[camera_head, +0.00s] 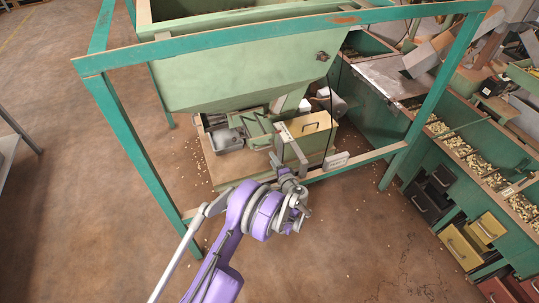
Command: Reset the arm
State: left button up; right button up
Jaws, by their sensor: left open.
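My left arm, purple and grey, comes in from the bottom of the view and reaches up to the front of a green hopper frame. My left gripper (285,160) is at its far end, in front of the yellowish box with a handle (310,128) below the hopper. The gripper is open. I see nothing held in it, though the wrist hides part of it, and I cannot tell whether it touches the box. My right gripper is not in view.
The green hopper (240,75) stands inside a teal metal frame (125,125), whose bars surround the arm's end. A long teal bench with nut-filled troughs (470,155) and drawers (487,228) runs along the right. Brown floor at the lower left is clear.

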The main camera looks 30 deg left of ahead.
pick_arm(q)
jog(key=shift+s+d, duration=0.3)
jog(key=shift+r, duration=0.15)
jog(key=s+d+r+n+g+h, duration=0.2)
jog(key=s+r+h, duration=0.1)
jog(key=s+r, duration=0.5)
jog(key=s+d+r+n+g+h, duration=0.2)
jog(key=s+r+n, duration=0.1)
jog(key=s+r, duration=0.45)
jog(key=s+d+n+g+h, duration=0.1)
jog(key=s+d+n+h, duration=0.3)
jog(key=s, duration=0.8)
jog(key=s+d+m+g+h, duration=0.1)
jog(key=s+d+h, duration=0.2)
jog(key=s+d, duration=0.65)
notch_tip(320, 180, up, 19)
jog(key=a+t+p, duration=0.1)
jog(key=a+p, duration=0.1)
jog(key=p, duration=1.4)
jog(key=shift+s+a, duration=0.35)
jog(key=shift+s, duration=0.1)
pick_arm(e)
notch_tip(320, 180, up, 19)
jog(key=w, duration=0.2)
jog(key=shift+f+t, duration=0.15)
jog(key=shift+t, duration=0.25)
